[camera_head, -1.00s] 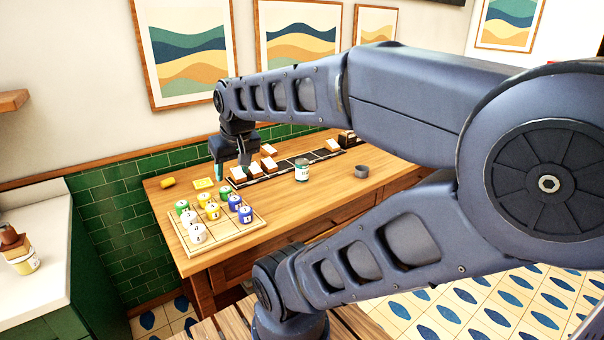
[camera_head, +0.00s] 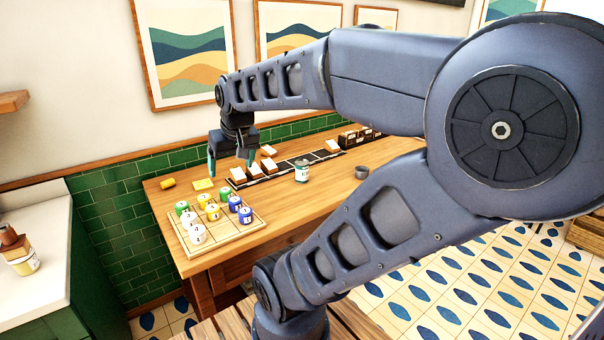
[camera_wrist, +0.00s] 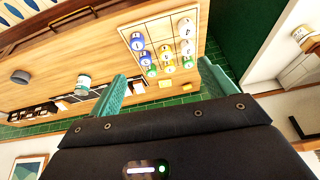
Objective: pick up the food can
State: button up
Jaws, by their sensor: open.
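The food can (camera_head: 302,170), a small white can with a dark green band, stands upright on the wooden table, right of the number-block board. In the wrist view the can (camera_wrist: 83,84) is left of the fingers. My gripper (camera_head: 231,170) hangs over the table's back left, pointing down, and is apart from the can. Its two teal fingers are spread with nothing between them; they also show in the wrist view (camera_wrist: 162,84).
A wooden board (camera_head: 232,232) with several coloured number cans lies at the front left. A dark strip (camera_head: 285,166) with cards runs along the back. A grey bowl (camera_head: 361,172) is right of the can. A yellow cylinder (camera_head: 168,183) lies at the far left.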

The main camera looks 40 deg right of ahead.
jog(key=w+d+m, duration=0.2)
jog(key=w+d, duration=0.4)
jog(key=w, duration=0.5)
jog(key=m+g+h, duration=0.1)
jog(key=m+h, duration=0.2)
jog(key=m, duration=0.2)
send_over(302, 169)
notch_tip(302, 169, down, 19)
jog(key=shift+s+d+f, duration=0.1)
jog(key=shift+d+f, duration=0.1)
jog(key=shift+f, duration=0.05)
jog(key=shift+a+x, duration=0.15)
jog(key=shift+x, duration=2.45)
jog(key=shift+a+x, duration=0.15)
jog(key=shift+x, duration=2.4)
jog(key=c, duration=1.2)
jog(key=shift+c, duration=0.9)
